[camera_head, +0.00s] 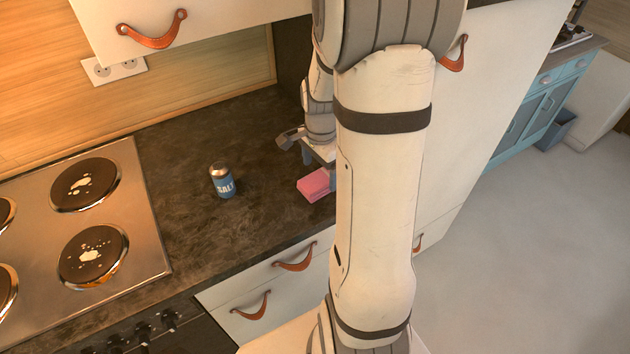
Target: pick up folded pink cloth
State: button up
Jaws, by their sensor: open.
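The folded pink cloth (314,186) lies on the dark countertop (190,222) near its front right end. Its right part is hidden behind my arm. My gripper (306,160) is just above and behind the cloth, pointing down. It is open, and nothing shows between its fingers. The fingertips are partly hidden by my arm, so I cannot tell whether they touch the cloth.
A blue salt shaker (223,181) stands upright left of the cloth. A stove (148,215) with several burners is at the left. White drawers (262,290) with leather pulls are below the counter. An upper cabinet (205,22) hangs above. Open floor (530,240) lies to the right.

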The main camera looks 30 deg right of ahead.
aim_at(320, 179)
notch_tip(320, 179, down, 4)
jog(key=shift+r, duration=0.25)
jog(key=c, duration=1.1)
